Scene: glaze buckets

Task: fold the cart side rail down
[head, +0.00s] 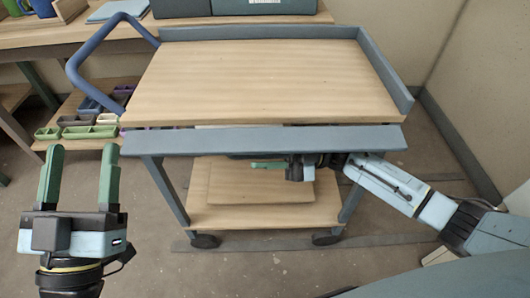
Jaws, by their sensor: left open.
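The cart (250,80) has a wooden top with a blue-grey rim standing up along its back and right sides. The side rail (265,140), a long blue-grey board, runs along the near edge and lies outward of the top, not standing above it. Its exact tilt is hard to tell. My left gripper (80,175) is open and empty, left of the cart and clear of the rail. My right gripper (268,164) is just below the rail, in front of the lower shelf. Only part of a green finger shows, so its opening is unclear.
A blue tubular handle (90,50) curves out at the cart's left. The lower shelf (225,215) holds a board. Green and purple trays (90,131) sit on a low shelf at left. A workbench (60,38) stands behind. Floor at front left is free.

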